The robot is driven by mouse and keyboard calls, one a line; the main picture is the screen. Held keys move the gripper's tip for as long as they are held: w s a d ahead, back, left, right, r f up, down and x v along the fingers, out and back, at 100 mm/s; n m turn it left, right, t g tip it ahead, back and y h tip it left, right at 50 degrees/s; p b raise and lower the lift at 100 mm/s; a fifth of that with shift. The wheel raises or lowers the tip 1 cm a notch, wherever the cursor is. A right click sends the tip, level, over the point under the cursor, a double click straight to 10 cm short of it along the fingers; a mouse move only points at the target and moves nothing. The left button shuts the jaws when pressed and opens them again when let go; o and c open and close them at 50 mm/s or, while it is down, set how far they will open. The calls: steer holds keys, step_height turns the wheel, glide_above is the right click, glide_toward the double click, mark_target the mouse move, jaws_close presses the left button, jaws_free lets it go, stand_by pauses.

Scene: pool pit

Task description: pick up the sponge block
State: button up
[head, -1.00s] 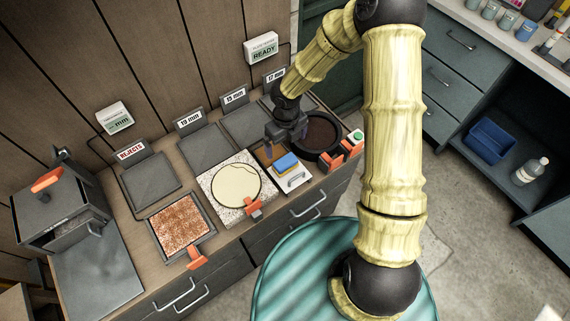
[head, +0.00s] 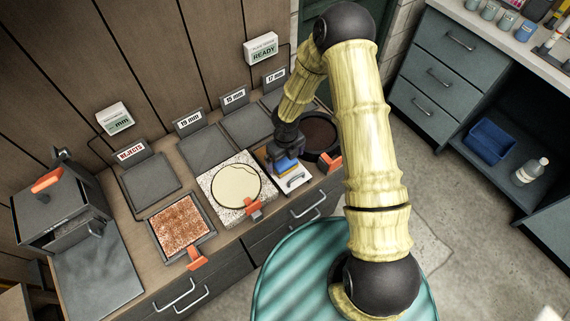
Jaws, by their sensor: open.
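The sponge block (head: 288,171) is a small blue and yellow block. It sits at the back of a small white tray or plate with a handle, right of the speckled stone slab, in the head view. My gripper (head: 285,163) is directly above and around the block, pointing down, with its jaws open. The gripper hides much of the block's top. I cannot tell whether the fingers touch it.
The speckled slab (head: 208,186) with a pale round disc (head: 236,182) lies just left. A tray of rusty granules (head: 158,240) is further left. A dark round pan (head: 334,150) stands close on the right. Labelled grey plates (head: 205,147) line the back.

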mark_target(285, 161)
step_height(285, 161, down, 4)
steer(key=shift+w+r, duration=0.1)
steer(key=shift+r, duration=0.05)
steer(key=shift+c, duration=0.4)
steer(key=c, duration=1)
steer(key=shift+r, duration=0.1)
step_height(285, 161, up, 10)
